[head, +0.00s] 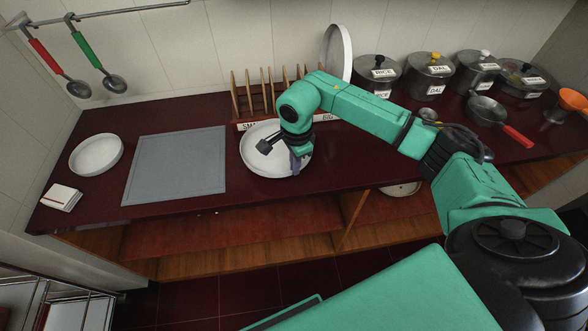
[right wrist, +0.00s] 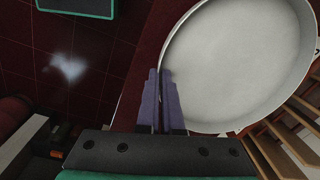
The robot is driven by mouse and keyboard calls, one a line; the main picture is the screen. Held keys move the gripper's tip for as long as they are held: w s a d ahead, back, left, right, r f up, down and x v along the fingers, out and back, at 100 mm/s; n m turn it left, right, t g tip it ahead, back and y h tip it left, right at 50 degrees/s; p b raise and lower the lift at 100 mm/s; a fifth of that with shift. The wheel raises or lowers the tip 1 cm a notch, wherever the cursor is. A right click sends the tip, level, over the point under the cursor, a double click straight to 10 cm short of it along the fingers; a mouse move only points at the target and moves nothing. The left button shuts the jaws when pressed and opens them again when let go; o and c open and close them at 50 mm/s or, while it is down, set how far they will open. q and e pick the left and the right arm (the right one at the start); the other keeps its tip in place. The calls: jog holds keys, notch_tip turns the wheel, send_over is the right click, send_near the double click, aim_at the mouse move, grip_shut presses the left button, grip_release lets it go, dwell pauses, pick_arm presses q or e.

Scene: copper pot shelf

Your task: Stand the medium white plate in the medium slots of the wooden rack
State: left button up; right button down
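The medium white plate (head: 256,160) is in front of the wooden rack (head: 262,98), its far edge covering part of the rack's label strip. It also shows large in the right wrist view (right wrist: 240,60), face toward the camera. My right gripper (head: 297,163) is at the plate's right rim. Its purple fingers (right wrist: 161,78) are close together with the rim between them. I cannot tell how far the plate is above the counter. The rack's slats also show in the right wrist view (right wrist: 285,135). My left gripper is not in view.
A large white plate (head: 338,50) stands upright at the rack's right end. A smaller white plate (head: 96,153) and a grey mat (head: 176,165) lie to the left. Labelled pots (head: 430,75) and a red-handled pan (head: 487,110) stand to the right, beyond my arm.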

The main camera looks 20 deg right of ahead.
aim_at(294, 183)
notch_tip(294, 183, down, 4)
jog(key=shift+f+p, duration=0.15)
jog(key=shift+p, duration=0.35)
jog(key=shift+w+f, duration=0.1)
jog(key=shift+f, duration=0.15)
jog(key=shift+f+b, duration=0.15)
jog(key=shift+b, duration=0.15)
jog(key=c, duration=1.1)
grip_release()
